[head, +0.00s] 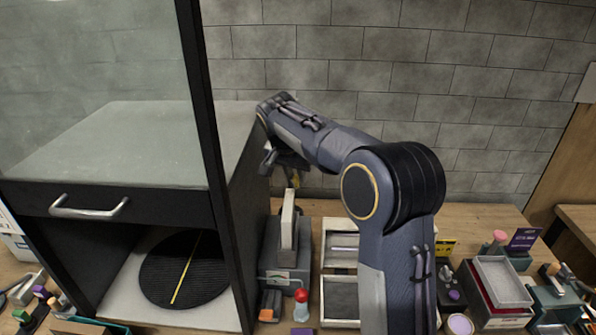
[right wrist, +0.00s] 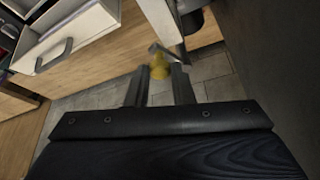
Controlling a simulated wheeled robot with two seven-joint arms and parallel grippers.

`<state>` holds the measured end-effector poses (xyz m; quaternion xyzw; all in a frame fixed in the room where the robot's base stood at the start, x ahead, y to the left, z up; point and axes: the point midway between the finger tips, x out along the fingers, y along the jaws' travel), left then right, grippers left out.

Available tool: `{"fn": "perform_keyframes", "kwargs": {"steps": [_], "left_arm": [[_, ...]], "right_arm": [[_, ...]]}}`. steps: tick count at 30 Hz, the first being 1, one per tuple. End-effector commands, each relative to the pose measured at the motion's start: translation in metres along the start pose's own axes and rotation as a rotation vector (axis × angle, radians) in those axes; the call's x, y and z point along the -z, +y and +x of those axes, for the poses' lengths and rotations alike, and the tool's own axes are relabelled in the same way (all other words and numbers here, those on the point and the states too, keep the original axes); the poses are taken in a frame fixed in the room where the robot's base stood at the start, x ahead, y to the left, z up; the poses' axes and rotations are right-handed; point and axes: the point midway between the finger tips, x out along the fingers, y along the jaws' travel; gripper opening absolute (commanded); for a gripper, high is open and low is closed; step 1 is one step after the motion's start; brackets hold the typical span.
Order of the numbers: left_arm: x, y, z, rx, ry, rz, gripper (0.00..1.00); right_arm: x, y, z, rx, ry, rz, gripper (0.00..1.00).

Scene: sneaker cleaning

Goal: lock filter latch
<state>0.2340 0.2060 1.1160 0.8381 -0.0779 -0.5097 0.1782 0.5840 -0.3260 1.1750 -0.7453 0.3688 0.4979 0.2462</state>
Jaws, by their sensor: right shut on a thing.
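A small yellow part (right wrist: 159,70), which looks like the filter latch, sits between the fingertips of my right gripper (right wrist: 159,80) in the right wrist view. The fingers are shut on it. In the head view my right gripper (head: 285,165) reaches down beside the dark cabinet's right wall, behind the grey device (head: 285,252). Only a bit of yellow shows there, and the latch's mount is hidden. A thin metal bar (right wrist: 166,52) lies just beyond the yellow part. My left gripper is not in view.
The cabinet (head: 237,195) with a glass front stands close on the left, with a round black mat (head: 185,270) inside. Trays (head: 341,298), a red-tipped bottle (head: 301,305) and a grey bin (head: 500,280) crowd the bench. A tiled wall (head: 480,100) stands behind.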

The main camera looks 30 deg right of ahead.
Motion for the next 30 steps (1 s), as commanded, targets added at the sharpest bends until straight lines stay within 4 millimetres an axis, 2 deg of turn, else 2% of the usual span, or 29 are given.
{"fn": "perform_keyframes", "kwargs": {"steps": [17, 18, 22, 23, 30], "left_arm": [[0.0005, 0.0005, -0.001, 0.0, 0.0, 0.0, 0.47], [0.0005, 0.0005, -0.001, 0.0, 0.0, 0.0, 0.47], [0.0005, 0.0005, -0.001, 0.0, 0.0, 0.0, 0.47], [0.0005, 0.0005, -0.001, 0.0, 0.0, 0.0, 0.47], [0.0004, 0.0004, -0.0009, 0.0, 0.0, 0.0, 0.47]], "right_arm": [[-0.0008, -0.0021, -0.0012, -0.011, 0.001, 0.033, 0.0], [-0.0008, -0.0021, -0.0012, -0.011, 0.001, 0.033, 0.23], [-0.0008, -0.002, -0.0011, -0.012, 0.001, 0.033, 0.4], [-0.0009, -0.0019, -0.001, -0.012, 0.0, 0.033, 0.42], [-0.001, -0.0017, -0.0009, -0.013, 0.0, 0.033, 0.42]]}}
